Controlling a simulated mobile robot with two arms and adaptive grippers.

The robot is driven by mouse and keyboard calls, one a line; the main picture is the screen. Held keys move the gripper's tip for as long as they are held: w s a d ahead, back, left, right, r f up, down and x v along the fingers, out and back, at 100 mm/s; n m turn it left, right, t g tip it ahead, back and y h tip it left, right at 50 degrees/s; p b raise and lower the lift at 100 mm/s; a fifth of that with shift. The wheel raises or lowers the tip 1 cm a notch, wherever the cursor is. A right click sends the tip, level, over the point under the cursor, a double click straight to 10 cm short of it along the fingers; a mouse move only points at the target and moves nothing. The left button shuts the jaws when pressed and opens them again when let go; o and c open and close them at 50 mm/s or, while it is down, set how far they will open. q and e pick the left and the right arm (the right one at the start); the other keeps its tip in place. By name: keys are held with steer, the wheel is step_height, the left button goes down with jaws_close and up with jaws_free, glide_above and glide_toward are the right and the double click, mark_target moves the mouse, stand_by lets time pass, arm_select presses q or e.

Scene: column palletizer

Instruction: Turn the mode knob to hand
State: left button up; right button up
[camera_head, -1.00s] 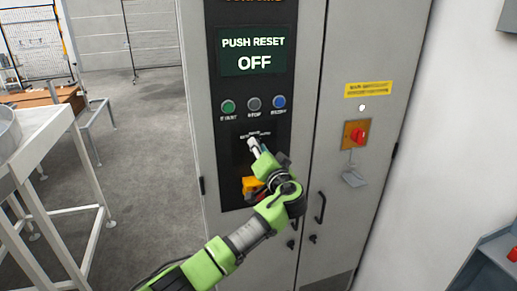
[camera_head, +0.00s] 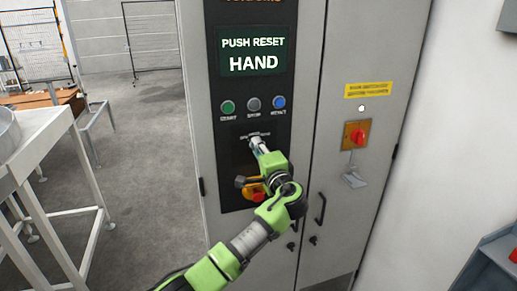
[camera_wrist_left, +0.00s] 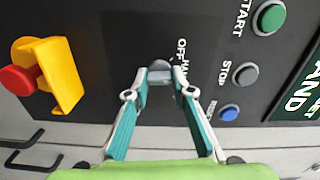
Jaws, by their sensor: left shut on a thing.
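The mode knob (camera_wrist_left: 160,68) is a small grey knob on the black control panel (camera_wrist_left: 100,22), seen in the left wrist view with the labels OFF and HAND beside it. My left gripper (camera_wrist_left: 161,84) is shut on the knob, with one finger on each side. In the head view my left gripper (camera_head: 256,143) reaches the panel below the button row and hides most of the knob. The display (camera_head: 252,52) reads PUSH RESET and HAND. My right gripper is not in view.
Green start (camera_head: 228,107), grey stop (camera_head: 254,104) and blue reset (camera_head: 279,102) buttons sit above the knob. A red emergency button (camera_wrist_left: 18,80) with a yellow guard (camera_wrist_left: 62,75) is below it. A red isolator switch (camera_head: 357,135) is on the right door.

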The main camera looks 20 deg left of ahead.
arm_select(q)
steer(key=shift+m, duration=0.6)
steer(key=o, duration=1.1)
steer(key=shift+s+d, duration=0.1)
steer(key=v, duration=1.1)
steer(key=shift+s+d, duration=0.25)
